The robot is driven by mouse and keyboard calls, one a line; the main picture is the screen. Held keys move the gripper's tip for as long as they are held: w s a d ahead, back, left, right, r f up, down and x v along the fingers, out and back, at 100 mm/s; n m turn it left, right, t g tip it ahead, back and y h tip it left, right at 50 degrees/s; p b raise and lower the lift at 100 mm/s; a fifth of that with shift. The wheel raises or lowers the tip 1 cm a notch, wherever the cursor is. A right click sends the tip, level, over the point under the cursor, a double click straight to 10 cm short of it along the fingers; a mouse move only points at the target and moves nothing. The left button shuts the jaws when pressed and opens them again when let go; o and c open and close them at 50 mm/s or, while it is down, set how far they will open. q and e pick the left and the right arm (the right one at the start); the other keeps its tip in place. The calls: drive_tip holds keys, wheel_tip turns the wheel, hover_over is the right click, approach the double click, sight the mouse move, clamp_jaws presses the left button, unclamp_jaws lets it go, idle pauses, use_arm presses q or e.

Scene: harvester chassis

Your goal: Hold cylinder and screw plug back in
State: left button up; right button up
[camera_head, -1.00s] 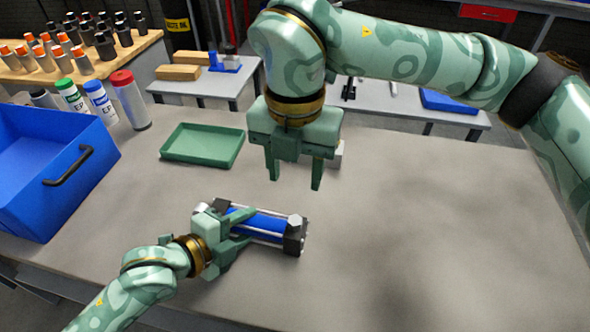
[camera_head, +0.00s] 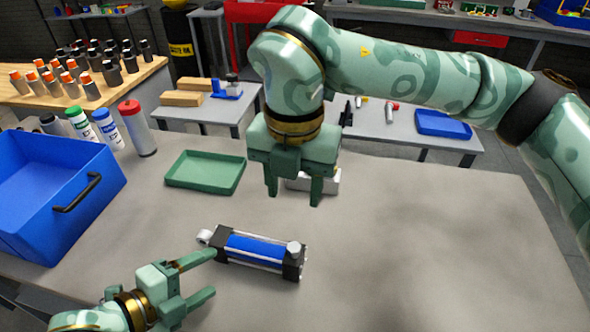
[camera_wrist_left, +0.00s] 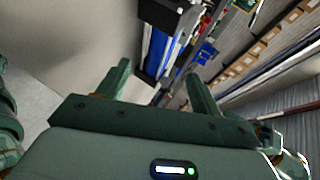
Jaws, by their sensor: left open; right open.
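The cylinder (camera_head: 250,247), a blue body with black end caps and silver rods, lies on the grey table in the head view. A short silver round piece, possibly the plug (camera_head: 294,247), stands on its right end cap; I cannot tell how far in it sits. My left gripper (camera_head: 212,273) is open and empty, just left and near side of the cylinder. In the left wrist view the cylinder (camera_wrist_left: 160,45) shows beyond the open fingers (camera_wrist_left: 157,72). My right gripper (camera_head: 293,194) is open and empty, fingers down, above the table behind the cylinder.
A pale block (camera_head: 328,182) sits behind my right gripper, partly hidden. A green tray (camera_head: 205,187) lies at the back left, with a blue bin (camera_head: 100,222) and several bottles (camera_head: 108,130) further left. The table's right side is clear.

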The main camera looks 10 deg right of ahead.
use_arm(q)
drive_tip(key=p+v, duration=0.1)
drive_tip(key=v, duration=0.5)
drive_tip(key=shift+d, duration=0.1)
use_arm(e)
drive_tip(key=shift+s+r, duration=0.1)
drive_tip(key=shift+r, duration=0.75)
